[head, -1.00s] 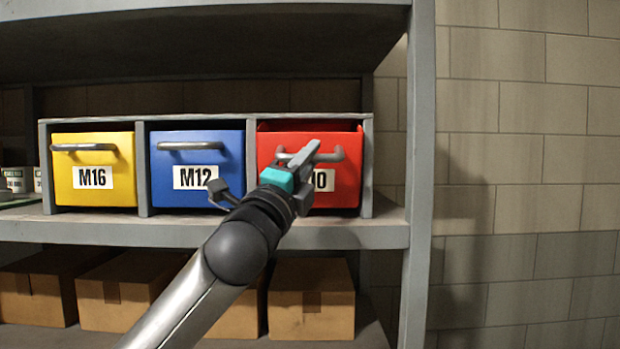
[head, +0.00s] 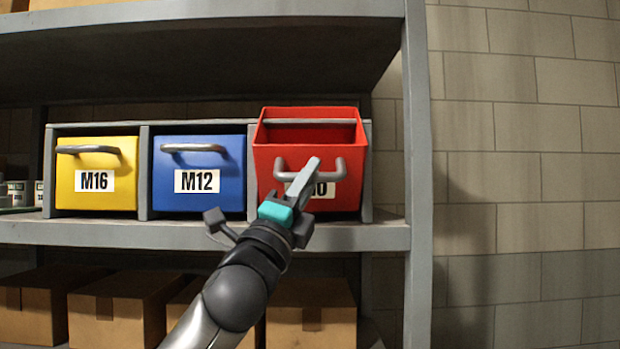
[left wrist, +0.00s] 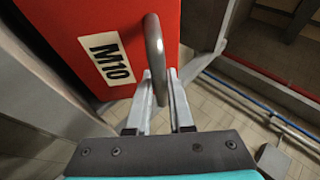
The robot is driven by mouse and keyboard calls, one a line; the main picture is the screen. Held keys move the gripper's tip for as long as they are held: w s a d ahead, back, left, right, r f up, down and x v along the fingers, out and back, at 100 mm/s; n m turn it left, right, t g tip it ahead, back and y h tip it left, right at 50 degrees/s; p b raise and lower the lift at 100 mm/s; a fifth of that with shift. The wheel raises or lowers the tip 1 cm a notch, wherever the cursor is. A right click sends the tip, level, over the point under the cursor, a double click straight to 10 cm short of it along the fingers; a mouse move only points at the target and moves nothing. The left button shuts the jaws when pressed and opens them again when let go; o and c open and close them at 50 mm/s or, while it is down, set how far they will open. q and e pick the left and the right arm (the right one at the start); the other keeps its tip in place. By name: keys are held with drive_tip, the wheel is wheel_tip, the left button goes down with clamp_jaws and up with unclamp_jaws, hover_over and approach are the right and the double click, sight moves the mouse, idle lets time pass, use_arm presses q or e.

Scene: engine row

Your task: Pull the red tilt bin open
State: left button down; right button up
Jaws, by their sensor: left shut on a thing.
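The red tilt bin (head: 262,165) is the right one of the bins on the shelf. It is tilted forward, its top is open, and a grey bar spans the inside. Its face carries a grey handle (head: 340,169) and a label ending in "0", partly hidden by my gripper. My left gripper (head: 306,178) is shut on the handle. In the left wrist view, the fingers (left wrist: 160,92) lie on both sides of the handle (left wrist: 154,50), beside the red face with the label M10 (left wrist: 110,59). My right gripper is not in view.
A blue bin M12 (head: 199,205) and a yellow bin M16 (head: 95,203) stand shut to the left. The grey shelf post (head: 418,180) rises close on the right. Cardboard boxes (head: 120,308) sit on the shelf below. Small cans (head: 17,194) stand at far left.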

use_arm(q)
drive_tip(key=shift+f, duration=0.1)
drive_tip(key=c, duration=0.8)
unclamp_jaws()
drive_tip(key=b+v, duration=0.2)
drive_tip(key=v, duration=1.3)
drive_tip(key=shift+b, duration=0.35)
drive_tip(key=shift+f, duration=0.15)
